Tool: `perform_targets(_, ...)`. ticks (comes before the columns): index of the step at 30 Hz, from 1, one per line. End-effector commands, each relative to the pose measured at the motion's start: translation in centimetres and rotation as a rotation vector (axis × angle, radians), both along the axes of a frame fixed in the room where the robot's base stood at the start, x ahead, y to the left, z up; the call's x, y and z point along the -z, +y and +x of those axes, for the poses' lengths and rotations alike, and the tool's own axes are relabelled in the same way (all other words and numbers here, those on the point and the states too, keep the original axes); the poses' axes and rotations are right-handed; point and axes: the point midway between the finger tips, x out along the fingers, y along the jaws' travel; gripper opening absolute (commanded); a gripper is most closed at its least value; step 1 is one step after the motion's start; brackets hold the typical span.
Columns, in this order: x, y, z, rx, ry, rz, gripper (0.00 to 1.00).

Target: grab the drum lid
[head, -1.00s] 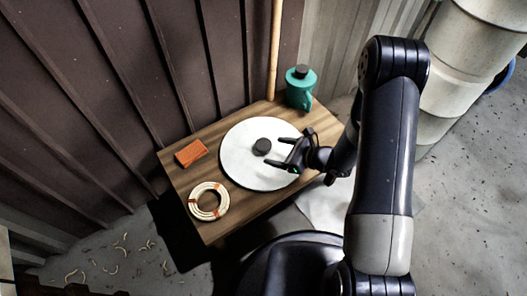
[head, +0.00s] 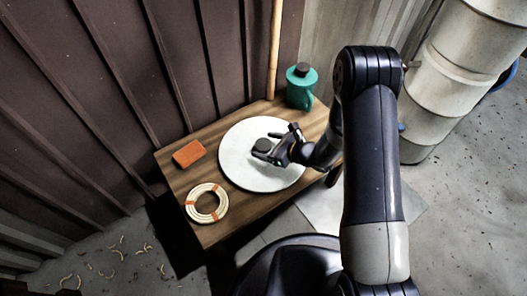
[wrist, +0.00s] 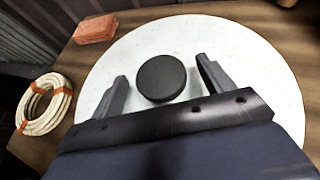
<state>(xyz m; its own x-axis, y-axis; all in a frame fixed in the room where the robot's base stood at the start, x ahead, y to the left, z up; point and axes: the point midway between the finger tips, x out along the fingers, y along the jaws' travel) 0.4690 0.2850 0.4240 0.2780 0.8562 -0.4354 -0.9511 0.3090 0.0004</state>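The drum lid (head: 240,172) is a round white disc lying flat on the wooden table, with a black round knob (wrist: 162,78) at its middle. My gripper (head: 272,147) is low over the lid, coming from the right in the head view. In the wrist view its two fingers (wrist: 160,88) are apart, one on each side of the knob, with visible gaps between them and it. The knob also shows in the head view (head: 263,145). Whether the fingertips touch the lid's surface cannot be told.
An orange block (head: 189,153) and a coil of pale rattan (head: 207,203) lie on the table (head: 215,233) left of the lid. A teal jug (head: 300,87) stands at the back corner. A bamboo pole (head: 275,45) leans against the wall behind. Large pale drums (head: 450,95) stand at right.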

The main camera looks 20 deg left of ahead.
Motion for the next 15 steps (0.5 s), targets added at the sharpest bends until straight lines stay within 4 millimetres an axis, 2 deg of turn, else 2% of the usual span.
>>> perform_targets(2,-0.01,-0.02,-0.01,0.0,0.0,0.0,0.69)
perform_targets(15,-0.03,-0.03,-0.01,0.0,0.0,0.0,0.33)
